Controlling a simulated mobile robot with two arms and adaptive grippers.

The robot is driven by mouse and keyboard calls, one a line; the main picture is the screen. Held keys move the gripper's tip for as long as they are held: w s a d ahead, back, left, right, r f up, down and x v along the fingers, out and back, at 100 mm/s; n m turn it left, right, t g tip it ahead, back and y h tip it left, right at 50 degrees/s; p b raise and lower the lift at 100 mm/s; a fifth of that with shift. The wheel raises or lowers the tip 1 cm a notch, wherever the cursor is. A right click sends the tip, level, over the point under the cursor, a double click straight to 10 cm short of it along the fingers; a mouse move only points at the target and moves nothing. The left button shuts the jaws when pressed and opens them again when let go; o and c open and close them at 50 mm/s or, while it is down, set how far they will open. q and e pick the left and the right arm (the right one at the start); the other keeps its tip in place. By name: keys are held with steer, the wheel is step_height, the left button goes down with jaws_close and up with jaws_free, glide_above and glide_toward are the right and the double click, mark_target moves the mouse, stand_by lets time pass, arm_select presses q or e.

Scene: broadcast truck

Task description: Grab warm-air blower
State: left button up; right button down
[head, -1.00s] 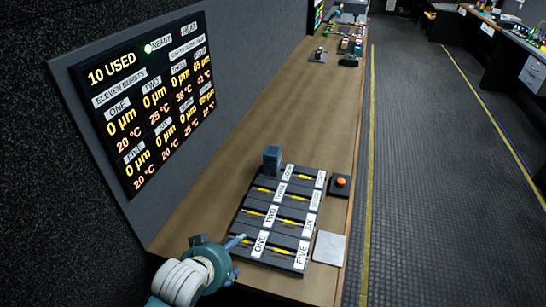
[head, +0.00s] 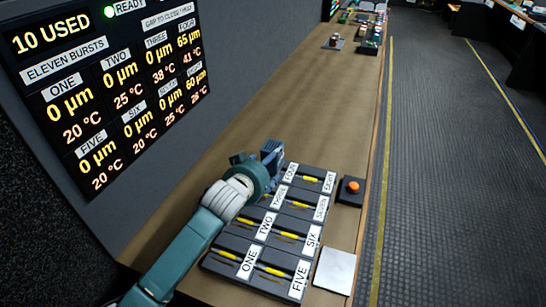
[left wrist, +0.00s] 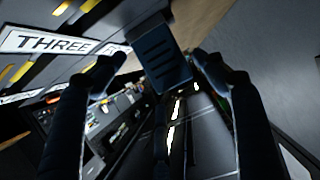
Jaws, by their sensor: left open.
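The warm-air blower looks to be the small dark blue-grey box (head: 271,149) at the back left corner of the labelled rack (head: 222,258). My left gripper (head: 264,166) is at this box, and my arm hides part of it. In the left wrist view the slotted face of the blower (left wrist: 165,62) sits between the two fingertips of my open left gripper (left wrist: 158,72). A gap shows on both sides, and I cannot tell whether either finger touches it. My right gripper is in neither view.
The rack holds yellow-marked slots with number labels. An orange button on a black box (head: 350,189) and a pale square plate (head: 334,270) lie to its right. A wall display (head: 105,85) stands at the left. The bench (head: 285,110) behind the rack is mostly clear.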

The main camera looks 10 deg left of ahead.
arm_select(q)
steer(key=p+x, duration=0.1)
steer(key=x, duration=0.4)
steer(key=shift+w+d+f, duration=0.1)
steer(key=shift+w+d, duration=0.05)
steer(key=shift+w, duration=0.1)
steer(key=shift+w+f, duration=0.15)
steer(key=shift+w, duration=0.15)
steer(key=shift+w+d+f, duration=0.1)
steer(key=shift+w, duration=0.05)
steer(key=shift+c, duration=1)
steer(key=c, duration=1.2)
steer(key=shift+c, duration=0.2)
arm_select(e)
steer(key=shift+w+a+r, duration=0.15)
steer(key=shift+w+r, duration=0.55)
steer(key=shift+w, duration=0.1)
arm_select(q)
steer(key=shift+r, duration=0.2)
